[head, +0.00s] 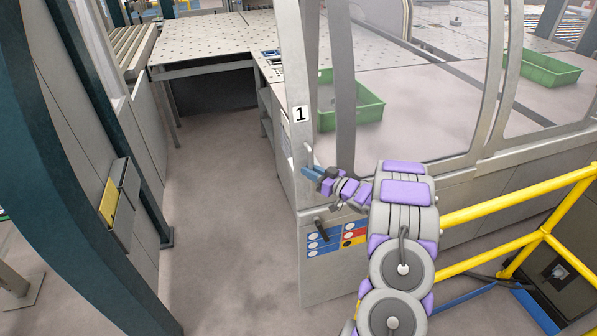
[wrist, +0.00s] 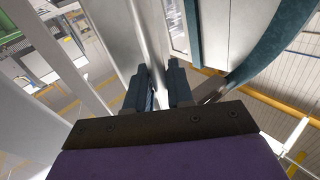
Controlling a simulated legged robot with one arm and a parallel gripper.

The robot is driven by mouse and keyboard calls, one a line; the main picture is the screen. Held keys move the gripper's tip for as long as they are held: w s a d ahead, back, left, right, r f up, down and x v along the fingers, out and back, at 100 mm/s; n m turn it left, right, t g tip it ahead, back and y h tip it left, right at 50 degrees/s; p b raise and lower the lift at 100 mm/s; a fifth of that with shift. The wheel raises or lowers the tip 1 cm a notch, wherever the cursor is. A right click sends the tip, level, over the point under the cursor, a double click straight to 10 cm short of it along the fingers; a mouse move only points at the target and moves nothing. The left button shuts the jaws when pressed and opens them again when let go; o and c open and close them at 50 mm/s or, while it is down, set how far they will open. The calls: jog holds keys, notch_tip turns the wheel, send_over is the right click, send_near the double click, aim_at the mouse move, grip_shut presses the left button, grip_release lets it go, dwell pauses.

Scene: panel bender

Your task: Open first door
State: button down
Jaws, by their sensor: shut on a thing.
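The first door is a grey-framed panel with a clear window, and its left post (head: 298,70) carries a white label "1" (head: 300,114). A small light handle (head: 310,153) sticks out on that post below the label. My gripper (head: 311,172) is at this handle, with its blue fingers shut on it. In the wrist view, the two dark blue fingers (wrist: 160,80) stand on either side of a pale upright bar. The exact grip on the handle is partly hidden. I cannot tell whether the door stands ajar.
A yellow railing (head: 510,210) stands at the right, close to my arm. Green bins (head: 365,112) lie behind the window. A dark teal post (head: 70,170) and a grey wall with a yellow-fronted box (head: 109,205) are at the left. The floor (head: 225,190) between is clear.

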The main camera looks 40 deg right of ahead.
jog(key=shift+w+a+r, duration=0.15)
jog(key=shift+w+a, duration=0.2)
jog(key=shift+a, duration=0.45)
jog(key=shift+w+a+r, duration=0.15)
jog(key=shift+w+a, duration=0.2)
jog(key=shift+a, duration=0.4)
jog(key=c, duration=1.4)
grip_release()
jog(key=shift+o, duration=1.4)
jog(key=shift+s+d+f, duration=0.15)
jog(key=shift+s+d, duration=0.05)
jog(key=shift+d, duration=0.5)
jog(key=shift+s+d+f, duration=0.15)
jog(key=shift+s+d, duration=0.05)
jog(key=shift+d, duration=0.3)
jog(key=v, duration=1.6)
jog(key=shift+s+b, duration=0.3)
jog(key=shift+b, duration=0.1)
jog(key=shift+a, duration=0.15)
